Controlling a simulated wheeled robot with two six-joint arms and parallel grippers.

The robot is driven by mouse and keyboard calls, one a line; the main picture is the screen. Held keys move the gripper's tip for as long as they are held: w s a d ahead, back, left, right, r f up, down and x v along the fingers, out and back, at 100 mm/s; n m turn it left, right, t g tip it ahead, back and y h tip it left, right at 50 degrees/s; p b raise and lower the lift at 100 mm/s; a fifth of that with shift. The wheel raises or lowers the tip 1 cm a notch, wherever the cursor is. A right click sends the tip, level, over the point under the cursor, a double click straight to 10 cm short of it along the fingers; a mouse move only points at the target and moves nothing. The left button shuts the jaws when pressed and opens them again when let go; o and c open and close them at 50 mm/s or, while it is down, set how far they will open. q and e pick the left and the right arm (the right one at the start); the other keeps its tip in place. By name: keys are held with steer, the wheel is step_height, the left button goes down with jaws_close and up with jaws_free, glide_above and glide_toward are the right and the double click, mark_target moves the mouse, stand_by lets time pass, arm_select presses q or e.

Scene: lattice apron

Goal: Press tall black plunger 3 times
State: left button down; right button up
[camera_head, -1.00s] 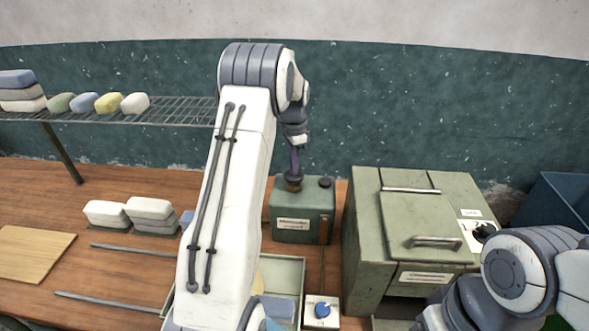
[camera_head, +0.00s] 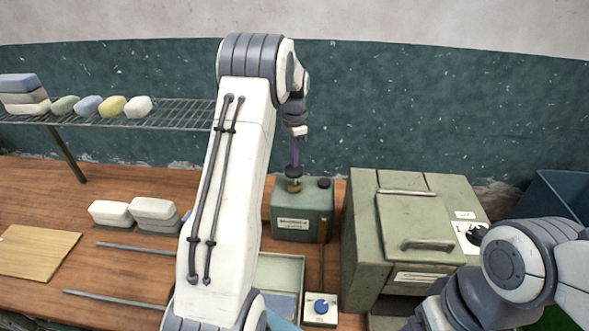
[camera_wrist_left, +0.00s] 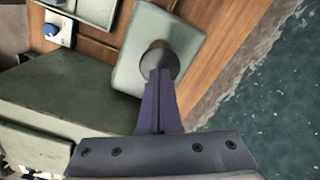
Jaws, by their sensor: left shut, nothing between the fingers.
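The tall black plunger (camera_head: 293,173) stands on a brass stem on top of a green box (camera_head: 303,208) with a white label. My left gripper (camera_head: 295,165) is shut and empty, pointing down at the plunger's top. In the left wrist view the fingertips (camera_wrist_left: 158,76) overlap the round dark plunger cap (camera_wrist_left: 163,53). I cannot tell whether they touch it. My right arm shows at the lower right, but its gripper is out of view.
A large green cabinet (camera_head: 362,239) with handles stands just right of the box. A small white box with a blue knob (camera_head: 321,307) and a shallow tray (camera_head: 278,270) are in front. A wire shelf (camera_head: 180,115) with soap bars is at the left.

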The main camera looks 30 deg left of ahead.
arm_select(q)
steer(key=shift+f, duration=0.15)
steer(key=shift+f+b, duration=1.15)
steer(key=shift+f, duration=0.8)
steer(key=shift+r+p, duration=1.75)
steer(key=shift+r, duration=0.35)
steer(key=shift+f, duration=0.1)
steer(key=shift+f+b, duration=1.2)
steer(key=shift+f, duration=0.85)
steer(key=shift+r, duration=0.1)
steer(key=shift+r+p, duration=1.6)
steer(key=shift+r, duration=0.35)
steer(key=shift+r, duration=0.1)
